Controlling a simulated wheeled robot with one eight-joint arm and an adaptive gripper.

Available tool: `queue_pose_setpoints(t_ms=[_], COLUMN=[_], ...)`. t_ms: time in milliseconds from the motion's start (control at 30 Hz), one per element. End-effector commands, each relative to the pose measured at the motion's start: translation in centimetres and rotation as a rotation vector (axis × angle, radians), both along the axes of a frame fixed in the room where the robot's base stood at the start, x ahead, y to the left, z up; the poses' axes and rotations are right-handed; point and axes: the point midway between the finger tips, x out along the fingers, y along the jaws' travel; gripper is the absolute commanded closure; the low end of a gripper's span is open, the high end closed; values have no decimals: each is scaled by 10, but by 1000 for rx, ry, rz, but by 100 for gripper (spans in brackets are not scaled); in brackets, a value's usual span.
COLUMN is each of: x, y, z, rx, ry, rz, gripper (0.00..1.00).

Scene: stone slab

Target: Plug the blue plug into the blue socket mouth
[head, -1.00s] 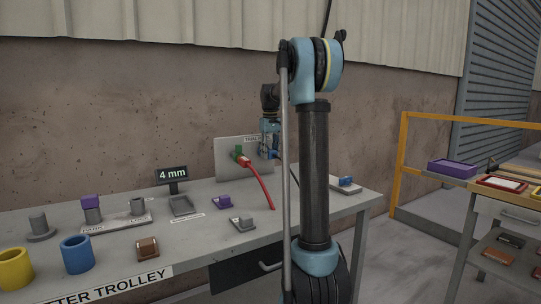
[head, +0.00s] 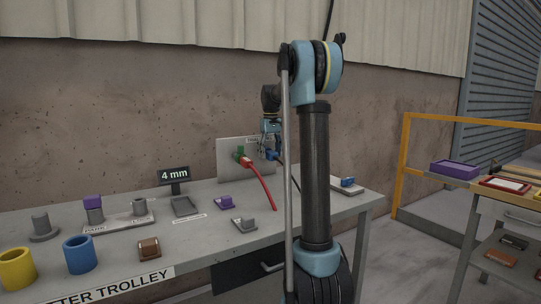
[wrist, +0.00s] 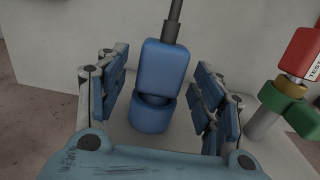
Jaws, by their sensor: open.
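The blue plug (wrist: 165,68), with a dark cable at its top, stands between my gripper's (wrist: 162,92) spread fingers in the wrist view. Gaps show on both sides of it. Its lower end meets the round blue socket mouth (wrist: 151,118) and looks to be at or partly in it; I cannot tell how deep. In the head view the blue plug (head: 272,155) shows small at the grey panel (head: 228,160), below my gripper (head: 270,128). The blue socket mouth is not clear there.
The table holds a purple piece (head: 224,202), a brown block (head: 149,248), and blue (head: 78,255) and yellow (head: 16,268) cups. A grey block with a blue top (head: 347,183) lies right.

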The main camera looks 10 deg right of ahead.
Motion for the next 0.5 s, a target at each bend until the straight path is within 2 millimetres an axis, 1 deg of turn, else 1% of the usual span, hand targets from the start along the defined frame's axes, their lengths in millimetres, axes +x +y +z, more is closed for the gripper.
queue_pose_setpoints(t_ms=[167,267,367,500], x=[0,0,0,1], y=[0,0,0,0], z=[2,9,23,48], rx=[0,0,0,0], ry=[0,0,0,1], rz=[0,0,0,0], gripper=[39,39,39,39])
